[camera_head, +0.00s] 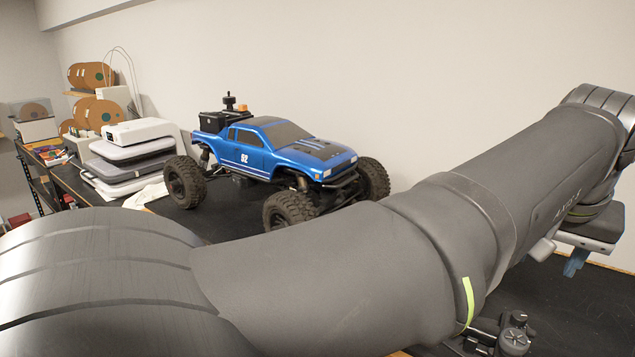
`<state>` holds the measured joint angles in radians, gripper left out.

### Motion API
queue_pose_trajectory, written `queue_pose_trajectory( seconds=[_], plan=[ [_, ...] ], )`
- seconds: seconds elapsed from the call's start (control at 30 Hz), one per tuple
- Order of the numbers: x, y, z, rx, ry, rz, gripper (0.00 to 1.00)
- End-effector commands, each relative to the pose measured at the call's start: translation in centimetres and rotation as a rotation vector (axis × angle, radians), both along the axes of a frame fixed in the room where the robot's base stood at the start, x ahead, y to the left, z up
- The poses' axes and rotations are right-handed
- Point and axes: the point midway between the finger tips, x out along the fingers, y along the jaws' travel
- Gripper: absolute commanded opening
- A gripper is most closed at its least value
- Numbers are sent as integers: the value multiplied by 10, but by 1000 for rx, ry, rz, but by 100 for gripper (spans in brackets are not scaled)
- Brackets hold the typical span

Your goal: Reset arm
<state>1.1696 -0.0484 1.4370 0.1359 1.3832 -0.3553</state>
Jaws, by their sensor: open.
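My arm crosses the foreground from the lower left to the upper right and is bent at its far end. My gripper (575,263) shows only in part, below the wrist at the right edge, with a blue piece pointing down over the dark bench. It is open, and I see nothing held in it. A blue RC crawler (262,148) with big black tyres and the number 52 stands upright on the bench, left of centre and well apart from the gripper. My arm hides the bench in front of it.
The black bench top (590,310) is bare below the gripper. A small black device with knobs (514,335) lies at the bottom, partly behind my arm. Stacked grey and white cases (128,160) stand left of the crawler. Round brown discs (92,76) are at the back left.

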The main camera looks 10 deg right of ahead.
Motion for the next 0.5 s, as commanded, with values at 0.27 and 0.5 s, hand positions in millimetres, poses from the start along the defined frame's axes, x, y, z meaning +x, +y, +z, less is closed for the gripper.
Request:
queue_pose_trajectory(
  seconds=[0.27,0.5],
  plan=[
    [10,-10,-34,5,2,1,47],
    [22,-23,-78,5,2,1,47]
  ],
)
